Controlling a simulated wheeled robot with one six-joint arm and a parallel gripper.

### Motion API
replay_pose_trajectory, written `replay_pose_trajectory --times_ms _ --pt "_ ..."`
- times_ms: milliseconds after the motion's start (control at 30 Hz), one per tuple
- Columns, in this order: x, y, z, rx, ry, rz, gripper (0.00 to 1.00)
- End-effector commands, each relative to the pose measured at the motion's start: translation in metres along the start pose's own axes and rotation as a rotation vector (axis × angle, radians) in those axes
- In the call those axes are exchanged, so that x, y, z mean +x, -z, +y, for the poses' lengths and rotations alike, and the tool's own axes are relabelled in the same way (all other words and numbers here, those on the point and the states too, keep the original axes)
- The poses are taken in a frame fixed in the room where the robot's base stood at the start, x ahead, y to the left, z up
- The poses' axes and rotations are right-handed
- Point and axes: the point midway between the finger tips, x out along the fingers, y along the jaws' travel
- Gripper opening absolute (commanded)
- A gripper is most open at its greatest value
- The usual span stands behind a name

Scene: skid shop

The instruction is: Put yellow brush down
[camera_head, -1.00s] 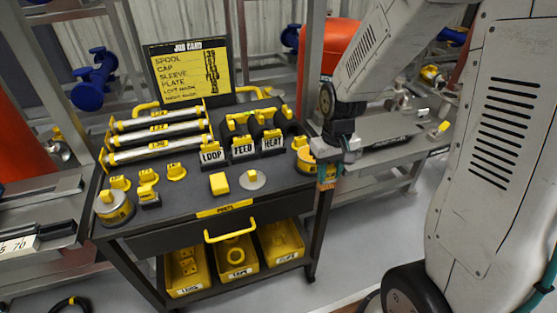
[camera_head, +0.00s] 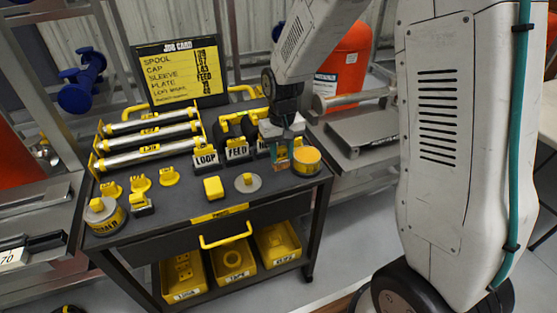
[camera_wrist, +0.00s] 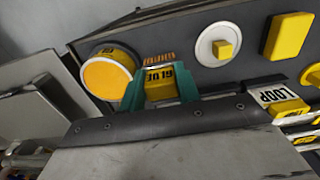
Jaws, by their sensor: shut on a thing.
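The yellow brush (camera_wrist: 160,88) sits between the teal fingertips of my gripper (camera_wrist: 160,88) in the wrist view, with copper-coloured bristles (camera_wrist: 159,57) and dark lettering on its yellow body. My gripper is shut on it. In the head view my gripper (camera_head: 281,150) is over the right part of the dark cart top (camera_head: 225,203), just left of a yellow tin with an orange top (camera_head: 306,160). The brush is mostly hidden there by the fingers. I cannot tell whether it touches the cart top.
Signs LOOP (camera_head: 205,157) and FEED (camera_head: 237,151) stand left of my gripper; another is partly hidden. A yellow block (camera_head: 213,187) and a round grey disc with a yellow knob (camera_head: 248,182) lie in front. The orange cylinder (camera_head: 342,62) stands behind right.

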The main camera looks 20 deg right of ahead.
Motion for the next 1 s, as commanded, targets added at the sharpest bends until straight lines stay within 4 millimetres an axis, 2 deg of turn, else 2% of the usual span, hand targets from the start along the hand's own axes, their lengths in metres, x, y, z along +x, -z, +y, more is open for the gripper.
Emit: replay_pose_trajectory --times_ms 133,333,700,733,800,1000 --pt "0.004 0.008 -0.007 -0.001 0.000 -0.002 0.11" --pt "0.034 0.007 -0.006 -0.001 0.000 -0.002 0.11" --pt "0.039 0.007 -0.006 -0.001 0.000 -0.001 0.11" --pt "0.039 0.007 -0.006 -0.001 0.000 0.000 0.35" --pt "0.039 0.007 -0.006 -0.001 0.000 0.000 0.54" --pt "0.039 0.007 -0.006 -0.001 0.000 0.000 0.54"
